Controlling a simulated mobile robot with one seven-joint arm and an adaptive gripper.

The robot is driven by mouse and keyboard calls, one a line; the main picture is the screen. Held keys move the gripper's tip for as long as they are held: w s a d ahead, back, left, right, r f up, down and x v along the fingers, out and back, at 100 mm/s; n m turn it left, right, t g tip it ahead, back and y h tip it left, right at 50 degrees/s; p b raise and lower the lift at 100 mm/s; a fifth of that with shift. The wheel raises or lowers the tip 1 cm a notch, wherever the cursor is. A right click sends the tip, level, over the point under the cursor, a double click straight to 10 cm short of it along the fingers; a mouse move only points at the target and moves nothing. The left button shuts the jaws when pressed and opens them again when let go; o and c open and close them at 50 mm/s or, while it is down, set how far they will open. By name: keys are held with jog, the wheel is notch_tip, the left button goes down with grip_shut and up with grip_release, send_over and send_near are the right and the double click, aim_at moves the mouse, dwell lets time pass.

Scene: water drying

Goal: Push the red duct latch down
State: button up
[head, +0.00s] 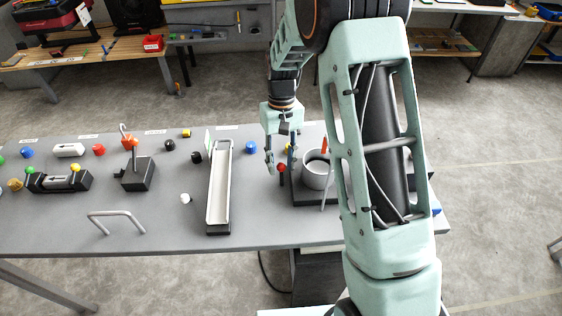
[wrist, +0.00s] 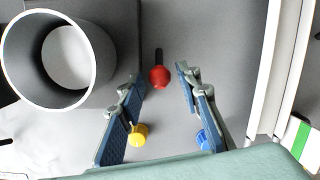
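The red duct latch shows as a red ball knob (head: 281,168) on a dark stem, just left of a round grey duct (head: 316,182) on a dark base. In the wrist view the red knob (wrist: 159,76) sits at the end of a dark slot or stem, beside the open duct (wrist: 88,88). My gripper (head: 280,165) points down above the table at the latch. In the wrist view my gripper (wrist: 159,80) is open, with the red knob between the lines of its two fingertips. I cannot tell whether the fingers touch it.
A long white trough (head: 220,185) stands to the left. A blue knob (head: 251,147) is behind. A yellow knob (wrist: 137,135) shows between the fingers in the wrist view.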

notch_tip(320, 180, up, 12)
jog(key=w, duration=0.2)
jog(key=shift+w+d, duration=0.15)
jog(key=shift+w, duration=0.05)
dwell(0.3)
jog(key=shift+f, duration=0.1)
